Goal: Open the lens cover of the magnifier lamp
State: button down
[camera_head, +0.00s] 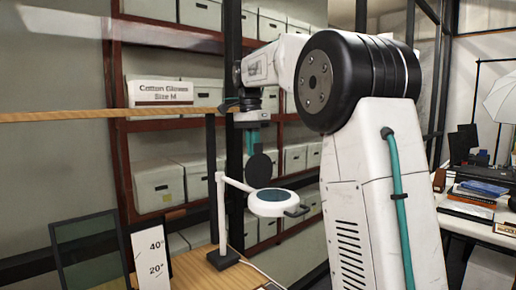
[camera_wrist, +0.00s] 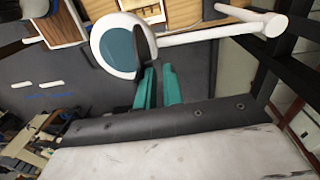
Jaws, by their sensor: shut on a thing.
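The magnifier lamp (camera_head: 270,207) has a white ring head, a teal lens and a white arm on a post with a dark base. Its dark round lens cover (camera_head: 258,168) stands up steeply from the head, leaving the lens exposed. In the wrist view, the lamp head (camera_wrist: 100,38) is at upper centre, with the cover (camera_wrist: 146,42) seen nearly edge-on. My gripper (camera_head: 254,147), with teal fingers, is at the cover's upper edge and shut on it. In the wrist view, the fingers (camera_wrist: 157,68) reach the cover's edge; the exact contact is partly hidden.
The lamp stands on a wooden surface (camera_head: 207,272) beside a dark-framed panel (camera_head: 90,250) and a white angle card (camera_head: 153,258). Racks of archival boxes stand behind. A cluttered desk (camera_head: 470,213) is at right.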

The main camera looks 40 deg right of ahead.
aim_at(252, 158)
jog(key=c, duration=2.1)
grip_release()
jog(key=f, duration=0.3)
jog(key=shift+w+f+g, duration=0.15)
jog(key=shift+w+g, duration=0.2)
jog(key=shift+g, duration=0.05)
jog(key=shift+o, duration=2)
jog(key=shift+w+r+t, duration=0.2)
jog(key=shift+r+t, duration=0.1)
jog(key=shift+r, duration=0.8)
jog(key=shift+o, duration=0.3)
jog(key=shift+w+f, duration=0.2)
jog(key=shift+w, duration=0.7)
jog(key=shift+w+f, duration=0.2)
jog(key=shift+w, duration=0.7)
jog(key=shift+w+a+f, duration=0.1)
jog(key=shift+w+a, duration=0.05)
jog(key=shift+w, duration=1.2)
jog(key=shift+w+a+f, duration=0.1)
jog(key=shift+w, duration=1.2)
